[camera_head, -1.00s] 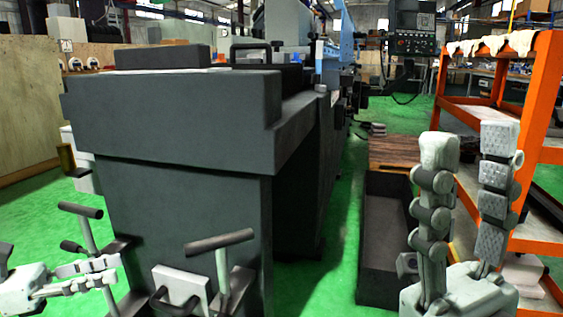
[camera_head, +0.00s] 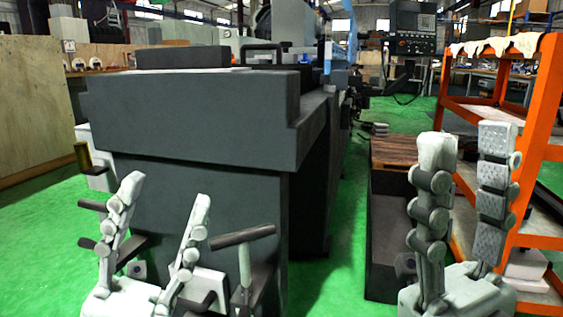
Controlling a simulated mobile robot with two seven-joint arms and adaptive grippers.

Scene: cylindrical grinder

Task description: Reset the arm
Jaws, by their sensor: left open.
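My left gripper (camera_head: 168,200) is at the lower left, in front of the dark grey machine. Its two fingers point up and stand apart with nothing between them. My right gripper (camera_head: 467,140) is at the lower right, in front of the orange rack. Its two fingers also point up, with a clear gap between them and nothing held. The lower parts of both arms are out of the picture.
The dark grey cylindrical grinder (camera_head: 215,120) fills the middle. Black handles on posts (camera_head: 243,237) stand close beside my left gripper. An orange rack (camera_head: 545,90) is at the right. A dark open bin (camera_head: 385,240) stands left of my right gripper. Green floor (camera_head: 330,270) lies between.

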